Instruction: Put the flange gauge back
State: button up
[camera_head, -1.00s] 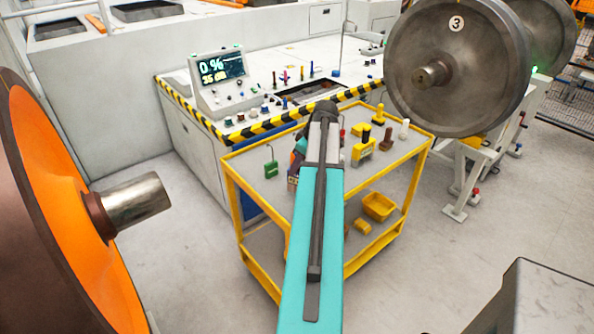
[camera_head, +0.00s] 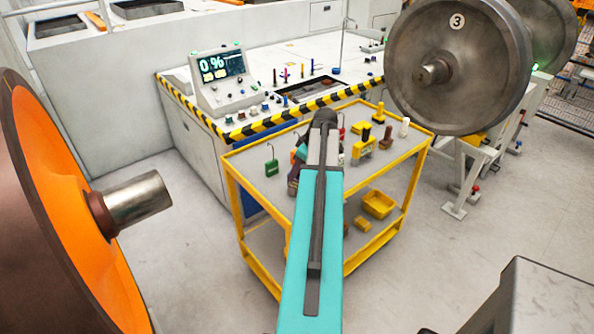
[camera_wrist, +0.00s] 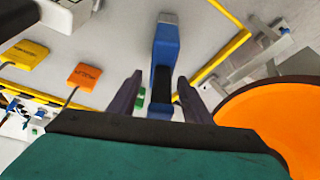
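My gripper (camera_wrist: 159,76) shows as two dark fingers in the wrist view, apart, with a blue tool (camera_wrist: 164,48) between them. The tool has a pale grey end and a dark lower part. Gaps show between it and the fingers, so the gripper looks open around it; whether it touches deeper down is hidden. I cannot tell for sure that this blue tool is the flange gauge. In the head view, my gripper (camera_head: 293,182) is low over the left-middle of the yellow cart's top (camera_head: 245,160), partly hidden by my arm.
A green block with a wire hook (camera_head: 271,167) stands left of my gripper. Yellow, brown and white pieces (camera_head: 363,147) stand right of my arm. The wrist view shows an orange block (camera_wrist: 84,76) and a yellow block (camera_wrist: 25,54). A large orange wheel (camera_head: 60,190) is at left.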

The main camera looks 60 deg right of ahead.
jog(key=shift+r, duration=0.25)
jog(key=b+v, duration=0.3)
jog(key=v, duration=0.8)
jog(key=shift+s+r, duration=0.2)
jog(key=shift+r, duration=0.1)
dwell(1.0)
